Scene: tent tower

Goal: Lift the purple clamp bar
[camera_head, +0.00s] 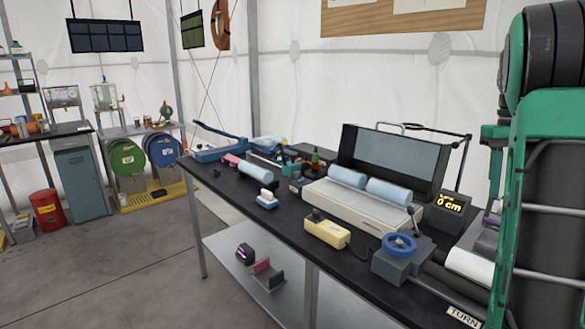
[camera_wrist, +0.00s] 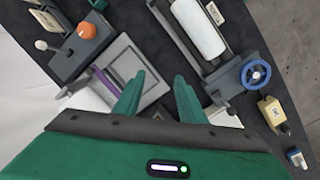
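The purple clamp bar (camera_wrist: 104,82) shows in the wrist view as a thin purple strip on a light grey framed device (camera_wrist: 128,62). A small purple patch (camera_head: 490,222) at the right of the head view, partly behind my green arm, may be the same bar. My gripper (camera_wrist: 158,92) has two green fingers spread apart with nothing between them. The left finger lies just right of the bar in the picture, over the grey device. I see no contact with the bar, but cannot tell the height between them. My fingertips are not seen in the head view.
Beside the device is a unit with a white roll (camera_wrist: 198,28) and a blue handwheel (camera_wrist: 255,74). A grey box with an orange knob (camera_wrist: 87,31) and a lever stands at upper left. The black bench (camera_head: 285,215) also holds a display reading 0 cm (camera_head: 449,204).

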